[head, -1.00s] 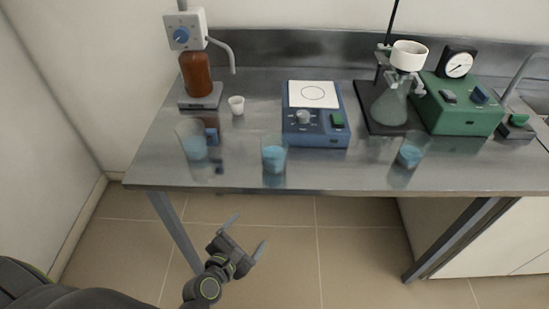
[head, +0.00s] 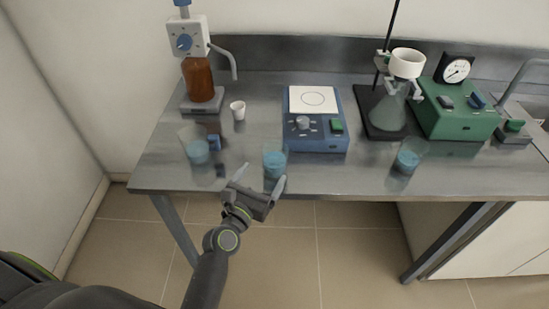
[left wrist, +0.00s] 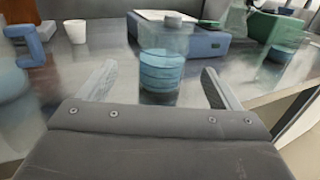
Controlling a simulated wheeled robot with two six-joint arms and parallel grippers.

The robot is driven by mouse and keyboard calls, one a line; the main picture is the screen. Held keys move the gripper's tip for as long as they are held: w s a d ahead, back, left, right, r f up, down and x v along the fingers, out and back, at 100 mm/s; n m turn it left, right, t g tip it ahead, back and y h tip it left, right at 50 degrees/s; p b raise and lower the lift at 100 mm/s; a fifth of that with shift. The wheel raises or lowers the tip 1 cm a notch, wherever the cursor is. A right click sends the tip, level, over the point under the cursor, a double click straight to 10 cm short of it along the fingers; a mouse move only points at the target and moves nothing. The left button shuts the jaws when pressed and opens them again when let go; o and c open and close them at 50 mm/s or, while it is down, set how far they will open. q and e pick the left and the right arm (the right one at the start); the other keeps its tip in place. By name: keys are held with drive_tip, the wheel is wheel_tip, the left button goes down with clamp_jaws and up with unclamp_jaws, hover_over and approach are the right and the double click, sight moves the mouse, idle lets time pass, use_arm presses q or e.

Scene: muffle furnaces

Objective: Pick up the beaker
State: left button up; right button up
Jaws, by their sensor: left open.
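A clear beaker (head: 274,164) with blue liquid stands upright near the bench's front edge, in front of the blue hotplate. In the left wrist view the beaker (left wrist: 162,60) stands ahead, between the lines of the two fingers and a little beyond their tips. My left gripper (head: 259,175) is open and empty at the front edge, close to the beaker. Its fingers also show in the left wrist view (left wrist: 157,80). Two similar beakers with blue liquid stand on the bench, one at the left (head: 197,149) and one at the right (head: 408,158). My right gripper is not in view.
The blue hotplate (head: 325,142) stands behind the middle beaker. A brown dispenser bottle (head: 198,80) and a white cup (head: 238,110) stand at the back left. A filter flask (head: 388,112) and a green pump (head: 462,122) stand at the right. The bench front (head: 340,182) is bare.

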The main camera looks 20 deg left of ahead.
sight(269, 166)
use_arm(q)
drive_tip(key=shift+w+d, duration=0.15)
drive_tip(key=shift+w, duration=1.1)
drive_tip(key=shift+w+d+r+p, duration=0.15)
drive_tip(key=shift+w+p, duration=0.15)
drive_tip(key=shift+w, duration=0.25)
drive_tip(key=w, duration=0.4)
drive_tip(key=shift+d+f, duration=0.2)
drive_tip(key=shift+d, duration=0.05)
drive_tip(key=shift+r, duration=0.1)
drive_tip(key=c, duration=1.2)
